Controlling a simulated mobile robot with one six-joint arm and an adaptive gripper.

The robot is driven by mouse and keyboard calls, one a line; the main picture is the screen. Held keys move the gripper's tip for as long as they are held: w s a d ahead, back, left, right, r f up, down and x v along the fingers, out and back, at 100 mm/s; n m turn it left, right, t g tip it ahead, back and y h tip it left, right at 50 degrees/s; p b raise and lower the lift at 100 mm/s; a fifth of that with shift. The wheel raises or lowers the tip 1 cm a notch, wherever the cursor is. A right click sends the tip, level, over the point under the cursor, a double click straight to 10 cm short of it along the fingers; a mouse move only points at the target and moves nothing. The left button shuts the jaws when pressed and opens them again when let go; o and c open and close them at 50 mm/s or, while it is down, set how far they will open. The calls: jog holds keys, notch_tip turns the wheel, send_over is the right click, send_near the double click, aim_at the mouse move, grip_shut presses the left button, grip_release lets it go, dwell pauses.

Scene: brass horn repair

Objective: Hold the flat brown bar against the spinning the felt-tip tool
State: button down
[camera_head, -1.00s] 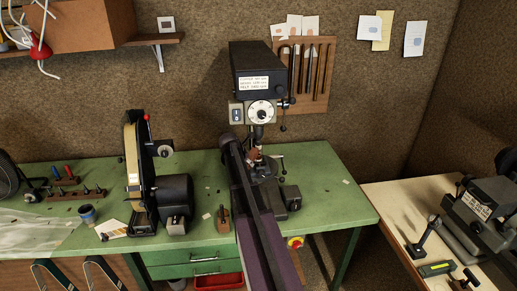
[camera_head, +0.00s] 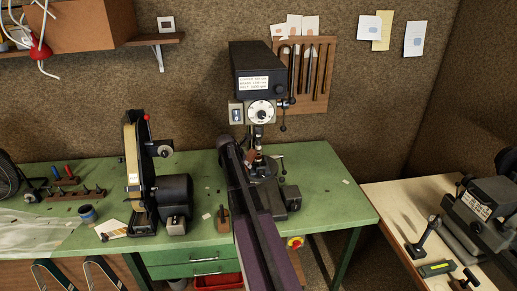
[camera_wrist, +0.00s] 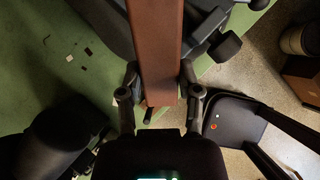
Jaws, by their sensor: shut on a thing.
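The flat brown bar (camera_wrist: 155,45) runs from the top of the wrist view down between the fingers of my gripper (camera_wrist: 160,92), which is shut on it. In the head view a small part of the brown bar (camera_head: 250,156) shows beside the spindle of the drill press (camera_head: 259,80). The felt-tip tool (camera_head: 258,147) appears as a small pale piece under the chuck, close to the bar. I cannot tell whether they touch or whether the tool is spinning. My arm hides my gripper in the head view.
The green bench (camera_head: 325,205) has free room right of the press. A belt grinder (camera_head: 132,170) with a dark motor stands to the left. A small wooden block (camera_head: 222,219) sits near the front edge. A pale table (camera_head: 390,195) with another machine is at the right.

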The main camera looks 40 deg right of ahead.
jog(key=shift+s+a, duration=0.25)
jog(key=shift+a, duration=0.65)
jog(key=shift+s+a, duration=0.25)
jog(key=shift+a, duration=0.6)
jog(key=shift+s+a, duration=0.25)
jog(key=shift+a, duration=0.65)
